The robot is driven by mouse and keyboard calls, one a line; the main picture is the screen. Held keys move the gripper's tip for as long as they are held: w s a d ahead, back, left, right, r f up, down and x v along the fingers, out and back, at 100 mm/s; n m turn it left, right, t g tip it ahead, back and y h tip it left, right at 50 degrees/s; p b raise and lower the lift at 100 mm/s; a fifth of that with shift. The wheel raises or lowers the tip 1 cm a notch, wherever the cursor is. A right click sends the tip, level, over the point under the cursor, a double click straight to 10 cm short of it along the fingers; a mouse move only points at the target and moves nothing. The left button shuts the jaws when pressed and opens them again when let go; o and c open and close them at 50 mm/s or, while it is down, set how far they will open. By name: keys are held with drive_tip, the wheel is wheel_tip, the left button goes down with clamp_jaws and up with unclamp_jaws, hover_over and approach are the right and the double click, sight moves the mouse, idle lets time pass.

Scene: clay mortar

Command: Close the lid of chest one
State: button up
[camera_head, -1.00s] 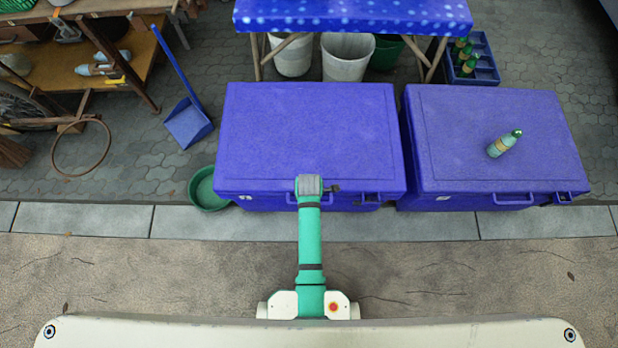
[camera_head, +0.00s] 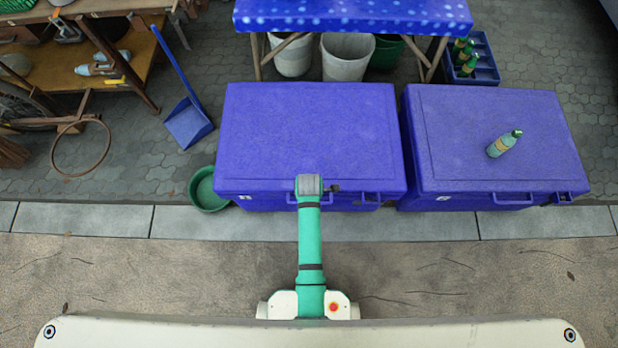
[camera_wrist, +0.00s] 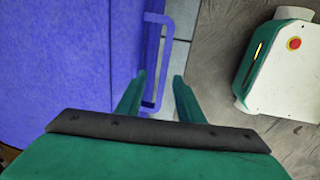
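Two blue chests stand side by side, the left chest (camera_head: 310,130) and the right chest (camera_head: 485,135). Both lids look down. Each has a small white mark on its front, too small to read, so I cannot tell which is chest one. My arm reaches to the front edge of the left chest and hides part of it. In the wrist view my gripper (camera_wrist: 160,75) is open and empty, its two fingers apart. A blue front handle (camera_wrist: 161,50) lies ahead of and partly between the fingers; I cannot tell whether they touch it.
A green bottle (camera_head: 504,143) lies on the right chest's lid. A green basin (camera_head: 207,190) stands left of the left chest, near a blue dustpan (camera_head: 188,124). Behind are a blue-covered table (camera_head: 350,15), buckets (camera_head: 347,57) and a bottle crate (camera_head: 487,72). The pavement in front is clear.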

wheel_tip(320, 180, up, 11)
drive_tip(key=s, duration=0.1)
drive_tip(key=shift+s+f, duration=0.15)
drive_tip(key=shift+s, duration=0.1)
idle(0.6)
drive_tip(key=s+d+r+m+t, duration=0.1)
drive_tip(key=s+r+m+t, duration=0.1)
drive_tip(key=s+m+t, duration=0.55)
drive_tip(key=s+r+m+t, duration=0.3)
drive_tip(key=s+r+m, duration=0.2)
drive_tip(key=r, duration=0.6)
drive_tip(key=s+r+m+t, duration=0.3)
drive_tip(key=s+r+m, duration=0.2)
drive_tip(key=s+r, duration=0.3)
wheel_tip(320, 180, up, 3)
drive_tip(key=shift+a+r, duration=0.2)
drive_tip(key=shift+a, duration=0.2)
